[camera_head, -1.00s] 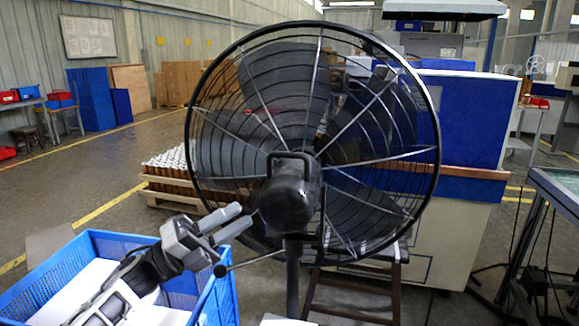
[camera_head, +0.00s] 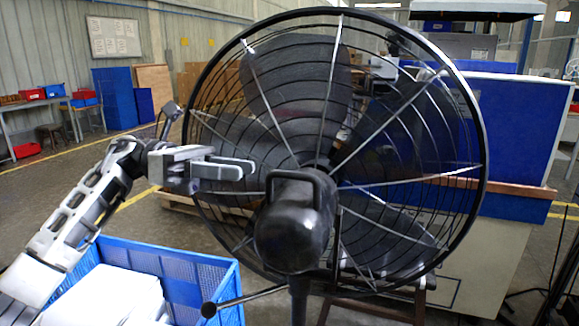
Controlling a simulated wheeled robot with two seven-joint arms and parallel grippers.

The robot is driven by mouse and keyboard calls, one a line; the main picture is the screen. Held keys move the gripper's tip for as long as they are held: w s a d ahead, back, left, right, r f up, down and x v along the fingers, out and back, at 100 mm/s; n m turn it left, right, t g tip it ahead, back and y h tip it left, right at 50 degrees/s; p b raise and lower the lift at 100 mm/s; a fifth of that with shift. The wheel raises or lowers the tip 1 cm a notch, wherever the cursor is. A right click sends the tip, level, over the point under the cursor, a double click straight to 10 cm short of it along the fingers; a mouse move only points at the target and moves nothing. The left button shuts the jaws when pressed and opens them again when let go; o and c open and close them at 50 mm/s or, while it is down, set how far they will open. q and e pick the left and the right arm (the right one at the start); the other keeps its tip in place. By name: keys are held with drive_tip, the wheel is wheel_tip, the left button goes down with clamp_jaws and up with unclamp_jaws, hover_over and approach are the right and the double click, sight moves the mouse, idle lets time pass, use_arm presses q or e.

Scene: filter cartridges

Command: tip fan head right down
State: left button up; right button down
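The large black fan (camera_head: 440,255) has a round wire cage and stands upright in the middle of the view. Its dark motor housing (camera_head: 290,240) with a loop handle sits at the cage's centre, on a post. A thin rod with a ball knob (camera_head: 208,310) sticks out to the left from below the housing. My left gripper (camera_head: 243,169) is in front of the cage's left part, left of the handle, with its fingers pointing right. The fingers overlap in this view, so their gap is unclear. Nothing shows between them. My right gripper is out of view.
A blue crate (camera_head: 225,285) with white contents stands at the lower left, below my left arm. A blue and white machine cabinet (camera_head: 510,150) stands behind the fan on the right. A wooden pallet shows behind the cage. Open floor lies at the left.

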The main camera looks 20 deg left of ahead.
sight(289, 175)
use_arm(q)
drive_tip(key=d, duration=0.3)
drive_tip(key=d+p, duration=0.1)
drive_tip(key=d, duration=0.2)
drive_tip(key=d+p, duration=0.1)
drive_tip(key=d, duration=0.2)
drive_tip(key=shift+w, duration=0.25)
clamp_jaws()
